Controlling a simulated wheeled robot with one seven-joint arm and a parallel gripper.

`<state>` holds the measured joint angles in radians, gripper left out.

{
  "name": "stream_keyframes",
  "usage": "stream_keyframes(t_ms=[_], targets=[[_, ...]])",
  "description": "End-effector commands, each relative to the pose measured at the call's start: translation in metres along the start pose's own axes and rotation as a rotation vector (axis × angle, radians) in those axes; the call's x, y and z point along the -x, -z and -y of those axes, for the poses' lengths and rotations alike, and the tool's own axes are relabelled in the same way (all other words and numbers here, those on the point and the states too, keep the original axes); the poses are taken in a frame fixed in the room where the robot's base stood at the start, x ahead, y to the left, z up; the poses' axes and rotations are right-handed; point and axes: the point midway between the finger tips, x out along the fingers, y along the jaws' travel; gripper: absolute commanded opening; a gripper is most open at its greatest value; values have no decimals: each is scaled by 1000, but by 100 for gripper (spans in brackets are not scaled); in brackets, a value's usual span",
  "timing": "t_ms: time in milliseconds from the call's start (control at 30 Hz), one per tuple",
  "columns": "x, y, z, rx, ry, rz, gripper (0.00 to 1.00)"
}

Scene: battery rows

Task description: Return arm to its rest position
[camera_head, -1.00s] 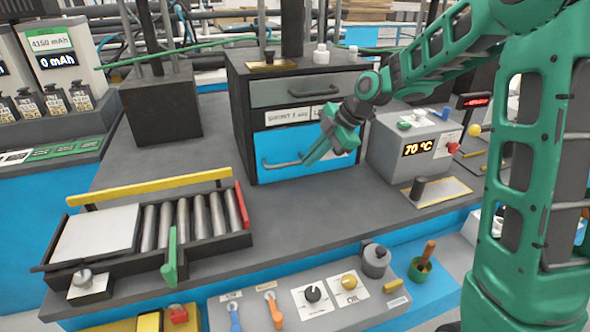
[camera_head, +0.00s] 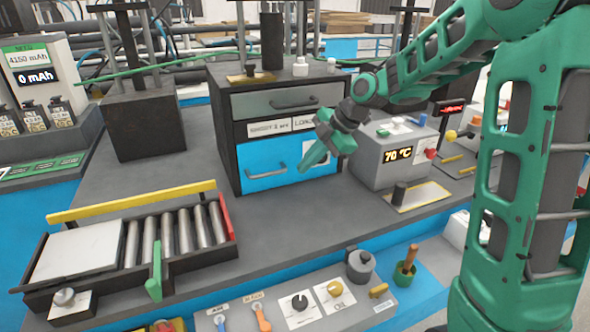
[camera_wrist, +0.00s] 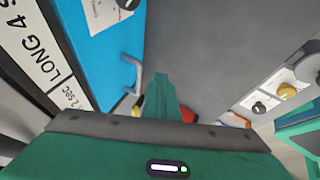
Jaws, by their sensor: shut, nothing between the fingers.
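My gripper (camera_head: 309,161) is green and sits at the end of my raised arm, in front of the right part of the drawer cabinet (camera_head: 223,140). Its fingers are together with nothing between them and point down and left. In the wrist view my gripper (camera_wrist: 161,85) shows shut fingers above the grey bench top. The blue drawer (camera_head: 270,172) has a grey handle (camera_head: 268,176), and that handle (camera_wrist: 133,72) also shows left of the fingers in the wrist view. In the head view the fingers appear just right of the drawer handle; I cannot tell the exact gap.
A grey box reading 70 °C (camera_head: 385,165) stands right of my gripper. A roller conveyor (camera_head: 180,235) lies at front left. A control panel (camera_head: 300,305) with knobs and levers lines the front edge. A dark block (camera_head: 140,125) stands left of the cabinet. The bench middle is clear.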

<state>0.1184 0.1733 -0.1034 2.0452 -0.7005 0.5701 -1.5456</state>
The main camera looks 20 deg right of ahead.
Motion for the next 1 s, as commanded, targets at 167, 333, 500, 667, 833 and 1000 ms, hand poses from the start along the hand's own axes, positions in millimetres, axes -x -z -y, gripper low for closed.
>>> stream_keyframes(t_ms=[167,333,500,667,833,1000], targets=[[36,2,-1,3,0,1,0],[62,3,-2,4,1,0,0],[74,4,-2,4,2,0,0],[78,3,1,-10,4,5,0],[92,-12,30,-243,13,84,0],[120,-41,104,-763,3,250,0]])
